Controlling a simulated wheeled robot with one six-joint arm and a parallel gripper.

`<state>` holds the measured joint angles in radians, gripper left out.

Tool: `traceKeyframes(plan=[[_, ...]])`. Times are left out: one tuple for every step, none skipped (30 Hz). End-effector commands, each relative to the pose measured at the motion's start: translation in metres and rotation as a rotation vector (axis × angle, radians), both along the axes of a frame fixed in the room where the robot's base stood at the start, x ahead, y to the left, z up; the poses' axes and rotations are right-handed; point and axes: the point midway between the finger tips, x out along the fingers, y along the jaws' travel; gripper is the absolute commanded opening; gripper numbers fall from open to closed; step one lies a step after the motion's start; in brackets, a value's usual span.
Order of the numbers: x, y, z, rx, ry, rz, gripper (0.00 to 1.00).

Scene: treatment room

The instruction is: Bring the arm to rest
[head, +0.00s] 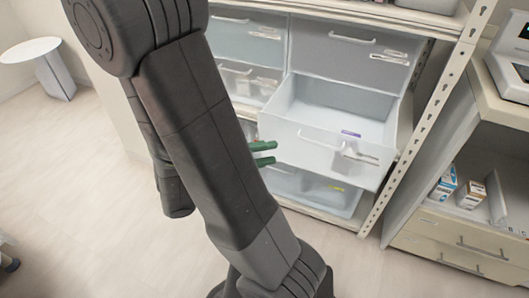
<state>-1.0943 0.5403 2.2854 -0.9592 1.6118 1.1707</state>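My dark grey arm (205,130) crosses the middle of the head view and hides part of the shelving behind it. The two green fingers of my gripper (264,154) show past the arm's right edge. They are apart, with nothing visible between them; the rest of the gripper is hidden behind the arm. The fingertips appear close to the left front corner of a pulled-out translucent drawer (310,148). I cannot tell whether they touch it.
A small purple item (350,134) shows at the open drawer's front. Shut drawers (335,50) surround it in a metal-framed rack (420,120). A counter (490,95) with small boxes (444,183) stands at right.

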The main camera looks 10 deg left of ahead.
Motion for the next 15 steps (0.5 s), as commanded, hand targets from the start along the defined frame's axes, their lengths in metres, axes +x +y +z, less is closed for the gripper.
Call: traceKeyframes(plan=[[0.000,0.000,0.000,0.000,0.000,0.000,0.30],[0.000,0.000,0.000,0.000,0.000,0.000,0.30],[0.000,0.000,0.000,0.000,0.000,0.000,0.30],[0.000,0.000,0.000,0.000,0.000,0.000,0.30],[0.000,0.000,0.000,0.000,0.000,0.000,0.30],[0.000,0.000,0.000,0.000,0.000,0.000,0.30],[0.000,0.000,0.000,0.000,0.000,0.000,0.30],[0.000,0.000,0.000,0.000,0.000,0.000,0.30],[0.000,-0.001,0.000,0.000,0.000,0.000,0.30],[0.001,-0.001,0.000,0.000,0.000,0.000,0.30],[0.001,-0.002,0.000,0.000,0.000,0.000,0.30],[0.002,-0.004,-0.001,0.000,0.000,0.000,0.30],[0.003,-0.005,-0.001,0.000,-0.001,0.000,0.30],[0.004,-0.007,-0.002,0.001,0.000,-0.001,0.30],[0.006,-0.010,-0.002,0.001,0.000,-0.003,0.30]])
